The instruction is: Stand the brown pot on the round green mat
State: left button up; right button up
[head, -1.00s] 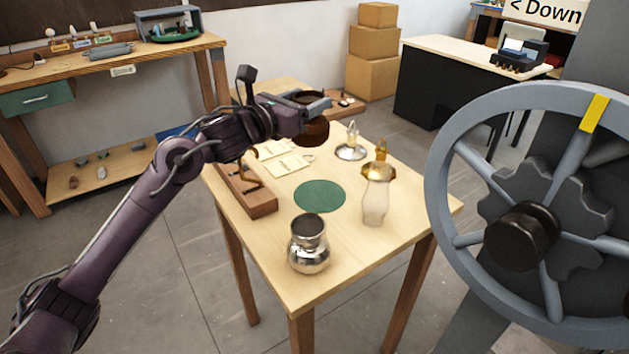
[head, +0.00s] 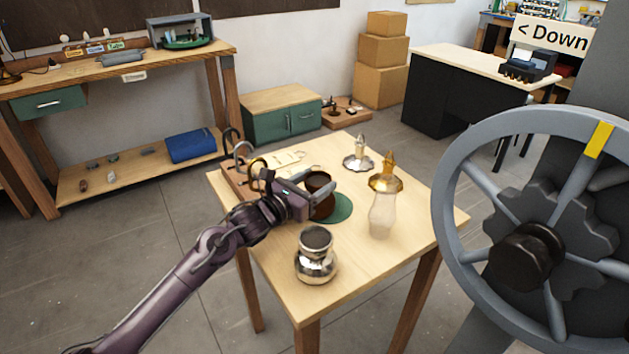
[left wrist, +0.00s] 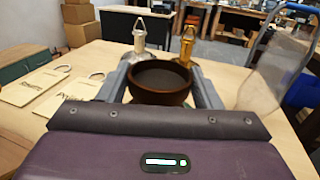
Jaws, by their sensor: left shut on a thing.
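The brown pot (head: 322,204) is upright between the fingers of my left gripper (head: 308,193), which is shut on it. In the left wrist view the pot's round rim (left wrist: 161,78) shows between the two grey fingers. The round green mat (head: 343,207) lies on the wooden table, and its right part shows beside the pot. The pot and gripper hide the rest of the mat. I cannot tell whether the pot's base touches the mat or hangs just above it. My right gripper is not in view.
A silver pot (head: 315,257) stands in front of the mat. A frosted glass chimney (head: 382,214) and a brass lamp part (head: 386,182) stand to the right. A silver lamp part (head: 360,158) is behind. A wooden rack with hooks (head: 236,180) is at the left.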

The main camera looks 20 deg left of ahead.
pick_arm(q)
jog(key=o, duration=1.1)
jog(key=shift+f, duration=0.1)
jog(key=o, duration=0.4)
